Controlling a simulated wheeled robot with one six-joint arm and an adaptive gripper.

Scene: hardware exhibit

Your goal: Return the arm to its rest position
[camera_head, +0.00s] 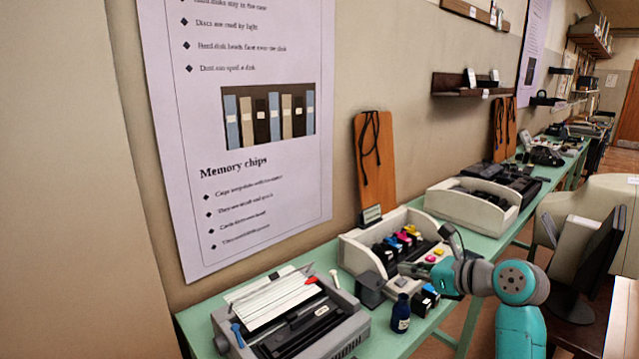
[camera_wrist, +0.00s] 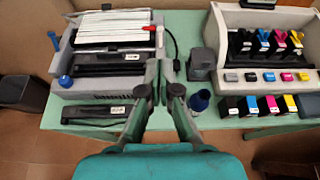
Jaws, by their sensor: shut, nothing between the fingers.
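My teal arm (camera_head: 515,290) reaches in from the right over the green table in the head view. My gripper (camera_head: 412,269) is above the table's front part, close to the dark blue ink bottle and the cartridges. In the wrist view my gripper (camera_wrist: 163,68) is shut and empty, with its dark fingers together, pointing between the grey plotter and the grey box. Parts of the things below are hidden behind the fingers and the teal wrist.
The grey plotter (camera_head: 300,318) with paper and pens stands left. A grey box (camera_wrist: 202,66) and an ink bottle (camera_wrist: 200,100) are close to my fingers. A white cartridge tray (camera_wrist: 225,17) stands right; loose cartridges (camera_wrist: 268,105) lie before it. A monitor (camera_head: 590,245) is right of my arm.

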